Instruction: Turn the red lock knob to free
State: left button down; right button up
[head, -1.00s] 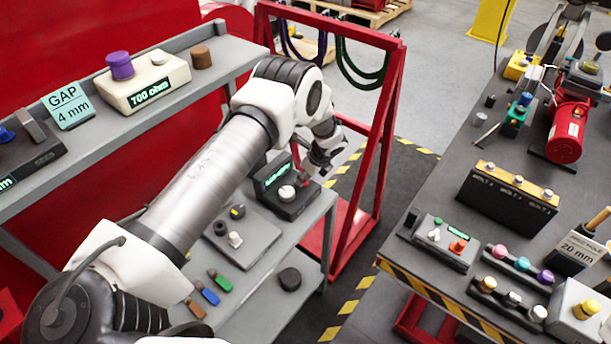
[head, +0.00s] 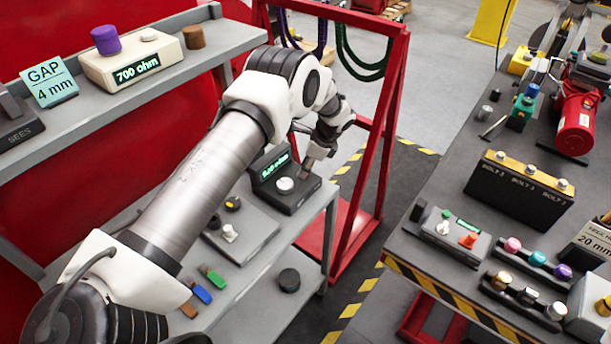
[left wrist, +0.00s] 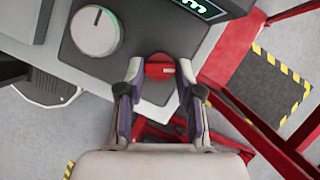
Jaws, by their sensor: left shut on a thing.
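The red lock knob (left wrist: 159,70) sits at the edge of a dark device in the left wrist view. A short pale mark shows on it. My left gripper (left wrist: 158,80) is shut on it, with one finger on each side. In the head view my left gripper (head: 308,174) is down at the right end of the black device (head: 297,203), and it hides the red knob. The device carries a white round dial (head: 285,185), also in the left wrist view (left wrist: 95,31), and a lit green display (head: 274,166). My right gripper is not in view.
The device stands on a grey bench near its right edge, beside a grey switch panel (head: 252,238). A red frame (head: 365,160) with hanging cables stands just right of the bench. A second workbench (head: 420,245) lies across the striped floor.

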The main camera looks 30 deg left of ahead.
pick_arm(q)
jog(key=n+b, duration=0.1)
jog(key=f+n+g+b, duration=0.1)
jog(key=b, duration=0.1)
jog(key=shift+n, duration=0.4)
jog(key=n+b, duration=0.1)
jog(key=n+g+h+b, duration=0.1)
jog(key=n, duration=0.1)
jog(key=shift+w+a+r+n+b, duration=0.1)
jog(key=shift+w+a+n+b, duration=0.05)
jog(key=shift+n+b, duration=0.2)
jog(key=n+h+b, duration=0.1)
jog(key=n+b, duration=0.1)
jog(key=n, duration=0.1)
jog(key=shift+a+r+g+h, duration=0.1)
jog(key=shift+g+h, duration=0.2)
jog(key=shift+g, duration=0.1)
jog(key=shift+r+n+h+b, duration=0.1)
jog(key=shift+n+h+b, duration=0.4)
jog(key=shift+n, duration=0.85)
jog(key=c, duration=0.8)
grip_release()
jog(key=shift+o, duration=0.2)
jog(key=shift+a, duration=0.1)
jog(key=shift+r, duration=0.15)
notch_tip(320, 180, up, 10)
